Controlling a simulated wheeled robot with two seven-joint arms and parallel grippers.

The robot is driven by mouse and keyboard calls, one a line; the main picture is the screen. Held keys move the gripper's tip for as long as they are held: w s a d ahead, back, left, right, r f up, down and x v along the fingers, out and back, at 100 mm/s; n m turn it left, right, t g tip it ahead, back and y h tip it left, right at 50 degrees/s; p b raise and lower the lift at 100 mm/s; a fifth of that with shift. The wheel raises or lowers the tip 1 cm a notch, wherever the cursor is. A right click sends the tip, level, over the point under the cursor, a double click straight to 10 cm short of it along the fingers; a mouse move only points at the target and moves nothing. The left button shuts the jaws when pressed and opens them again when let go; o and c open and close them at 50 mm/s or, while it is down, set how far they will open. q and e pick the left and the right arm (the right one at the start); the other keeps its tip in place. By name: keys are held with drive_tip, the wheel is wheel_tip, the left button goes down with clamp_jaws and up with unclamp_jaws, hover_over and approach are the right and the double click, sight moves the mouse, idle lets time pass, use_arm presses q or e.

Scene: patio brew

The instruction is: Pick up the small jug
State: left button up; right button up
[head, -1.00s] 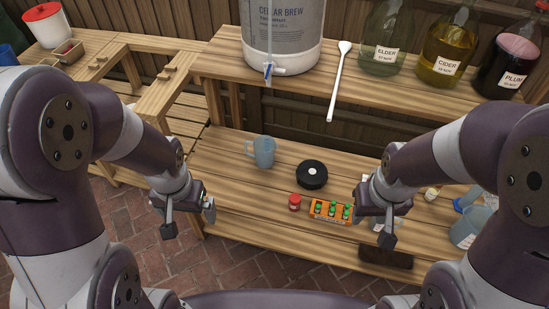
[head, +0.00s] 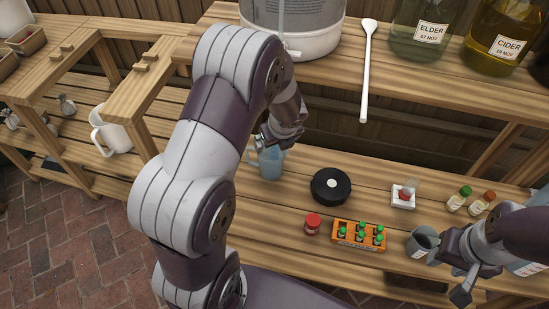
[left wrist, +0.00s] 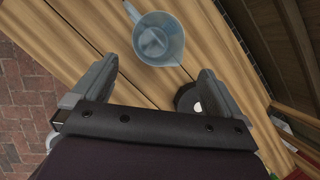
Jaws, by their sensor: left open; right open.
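The small jug (head: 270,164) is translucent blue and stands upright on the lower bench board, partly hidden by my left gripper (head: 270,138) just above it. In the left wrist view the jug (left wrist: 158,42) is seen from above, looking empty, with its handle at upper left. It lies just beyond the open fingertips of my left gripper (left wrist: 158,75), roughly centred between them, with nothing held. My right gripper (head: 462,277) is at the right, beside a small grey labelled cup (head: 421,243); it is open, and I cannot tell whether it touches the cup.
A black round disc (head: 331,186) lies right of the jug. In front are a red-capped jar (head: 312,224) and an orange rack (head: 345,240) of green-capped vials. The upper shelf holds a large vessel (head: 320,42) and a white spoon (head: 366,75). A white pitcher (head: 112,130) stands at left.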

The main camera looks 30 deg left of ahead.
use_arm(q)
drive_tip(key=b, duration=0.2)
approach(271, 152)
drive_tip(key=f+b, duration=0.2)
drive_tip(key=f, duration=0.1)
drive_tip(key=f+b, duration=0.1)
drive_tip(key=shift+s+a+f, duration=0.2)
drive_tip(key=shift+s+a, duration=0.05)
drive_tip(key=shift+a, duration=0.15)
